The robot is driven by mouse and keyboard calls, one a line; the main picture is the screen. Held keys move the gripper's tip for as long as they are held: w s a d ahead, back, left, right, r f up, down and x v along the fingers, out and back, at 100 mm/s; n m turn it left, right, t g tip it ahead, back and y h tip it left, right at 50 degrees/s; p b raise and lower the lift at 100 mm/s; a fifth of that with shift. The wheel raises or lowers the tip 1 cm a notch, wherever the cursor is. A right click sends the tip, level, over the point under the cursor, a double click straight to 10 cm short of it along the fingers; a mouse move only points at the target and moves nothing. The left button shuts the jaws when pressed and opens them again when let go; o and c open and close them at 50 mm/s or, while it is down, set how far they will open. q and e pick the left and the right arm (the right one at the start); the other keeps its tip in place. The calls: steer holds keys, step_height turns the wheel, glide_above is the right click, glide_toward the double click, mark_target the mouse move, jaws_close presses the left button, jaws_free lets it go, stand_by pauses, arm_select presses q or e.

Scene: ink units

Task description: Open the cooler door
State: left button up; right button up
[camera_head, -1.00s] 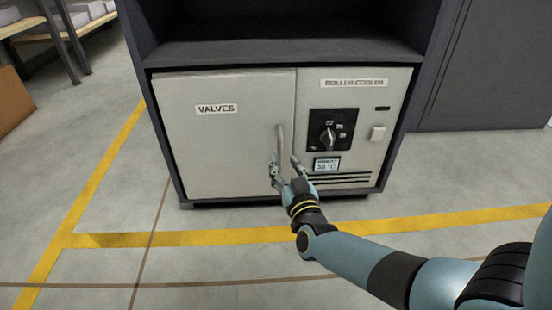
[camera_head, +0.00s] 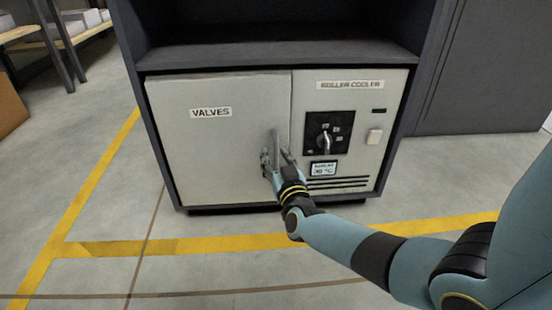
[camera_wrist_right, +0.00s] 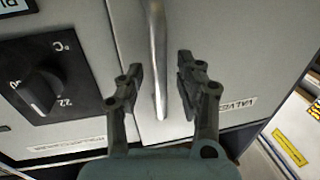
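The cooler cabinet has a pale grey door (camera_head: 215,155) labelled VALVES, which looks closed. Its upright metal handle (camera_head: 274,143) sits near the door's right edge. My right gripper (camera_head: 276,158) is at the handle, one finger on each side. In the right wrist view the handle (camera_wrist_right: 157,60) runs between the two spread fingers of the right gripper (camera_wrist_right: 159,72), with visible gaps on both sides. The gripper is open. My left gripper is not in view.
A dark frame surrounds the cabinet. The floor (camera_head: 390,192) in front is clear, with yellow lines. Shelving (camera_head: 68,40) stands far left.

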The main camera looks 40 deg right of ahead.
jaws_close()
stand_by(0.6)
